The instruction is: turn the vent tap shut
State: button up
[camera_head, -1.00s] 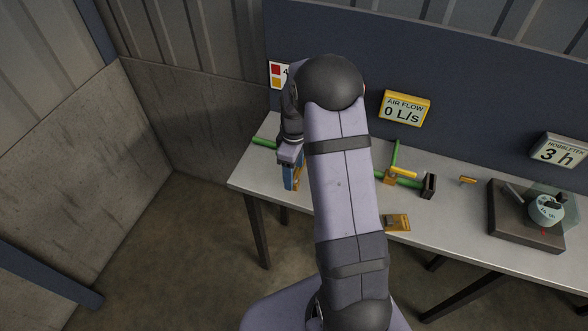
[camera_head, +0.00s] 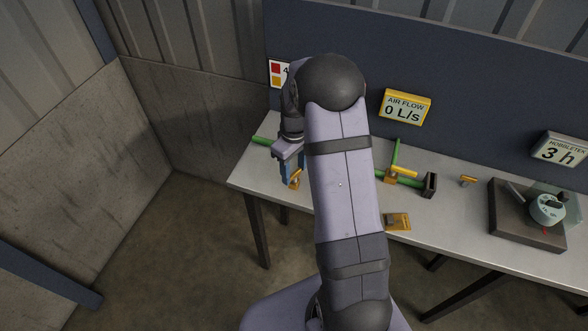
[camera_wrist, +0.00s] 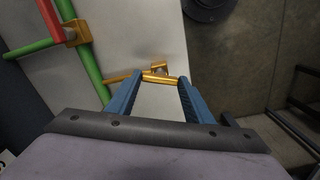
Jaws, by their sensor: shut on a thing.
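My gripper (camera_wrist: 160,88) has blue fingers closed on the two ends of a yellow tap handle (camera_wrist: 160,79) in the wrist view. The tap's small brass-coloured body (camera_wrist: 158,66) shows just beyond the handle. A thin orange branch (camera_wrist: 118,77) runs from there towards a green pipe (camera_wrist: 92,70). In the head view my gripper (camera_head: 290,172) is at the left part of the bench, with the yellow tap (camera_head: 296,178) at its fingertips. My arm hides the middle of the pipework, and the handle's exact angle is hard to tell.
A red-handled valve (camera_wrist: 70,35) sits on the green pipe nearby. On the bench (camera_head: 460,215) are another yellow-handled tap (camera_head: 403,172), a dark block (camera_head: 429,186), a yellow plate (camera_head: 397,222) and a dark base with a pale gauge (camera_head: 546,209). The air-flow sign (camera_head: 404,108) reads 0 L/s.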

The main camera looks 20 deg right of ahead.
aim_at(294, 173)
jog(key=m, duration=0.7)
jog(key=shift+b, duration=0.35)
jog(key=m, duration=0.6)
jog(key=shift+m, duration=0.4)
jog(key=o, duration=1.1)
jog(key=shift+c, duration=0.2)
jog(key=shift+r+b, duration=1.35)
jog(key=shift+r, duration=2.4)
